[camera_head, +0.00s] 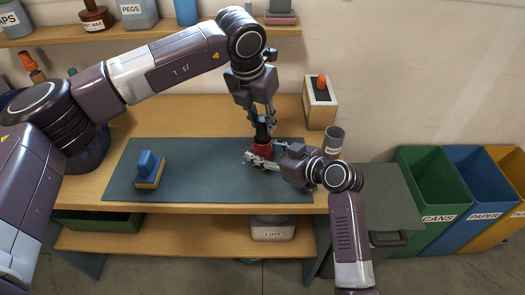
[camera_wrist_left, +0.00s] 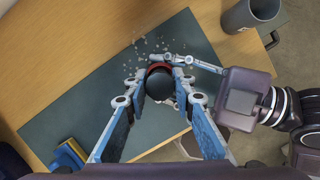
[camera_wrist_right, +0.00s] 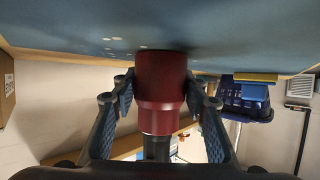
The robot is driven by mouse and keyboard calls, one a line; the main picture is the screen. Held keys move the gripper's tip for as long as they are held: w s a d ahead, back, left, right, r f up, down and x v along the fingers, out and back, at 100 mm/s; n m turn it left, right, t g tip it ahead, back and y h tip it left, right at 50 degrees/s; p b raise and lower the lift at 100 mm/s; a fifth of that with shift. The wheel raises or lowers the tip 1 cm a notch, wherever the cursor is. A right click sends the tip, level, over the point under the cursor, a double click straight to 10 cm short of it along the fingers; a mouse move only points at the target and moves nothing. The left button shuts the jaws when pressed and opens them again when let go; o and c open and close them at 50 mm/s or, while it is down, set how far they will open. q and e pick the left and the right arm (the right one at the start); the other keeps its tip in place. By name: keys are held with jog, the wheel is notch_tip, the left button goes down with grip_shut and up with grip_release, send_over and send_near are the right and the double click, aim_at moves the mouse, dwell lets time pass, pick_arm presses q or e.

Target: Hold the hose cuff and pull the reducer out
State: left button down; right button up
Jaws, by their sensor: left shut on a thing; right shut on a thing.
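The red hose cuff (camera_head: 264,148) stands upright on the dark mat. It also shows in the right wrist view (camera_wrist_right: 160,85), where the picture is upside down. The black reducer (camera_head: 262,131) stands out of the cuff's upper end; its dark round top shows in the left wrist view (camera_wrist_left: 160,85). My left gripper (camera_head: 261,118) comes from above and is shut on the reducer. My right gripper (camera_head: 256,158) comes from the right, low over the mat, and is shut on the cuff. The reducer's lower end is hidden, so I cannot tell how deep it sits.
Pale specks (camera_wrist_left: 150,48) lie on the mat (camera_head: 205,180) around the cuff. A blue-topped block (camera_head: 150,169) lies at the mat's left. A grey cup (camera_head: 333,139) and a box with an orange knob (camera_head: 320,103) stand at the right. The mat's middle is clear.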

pick_arm(q)
jog(key=shift+r, duration=1.45)
jog(key=shift+r, duration=2.5)
jog(key=s, duration=1.4)
pick_arm(e)
jog(key=o, duration=2.4)
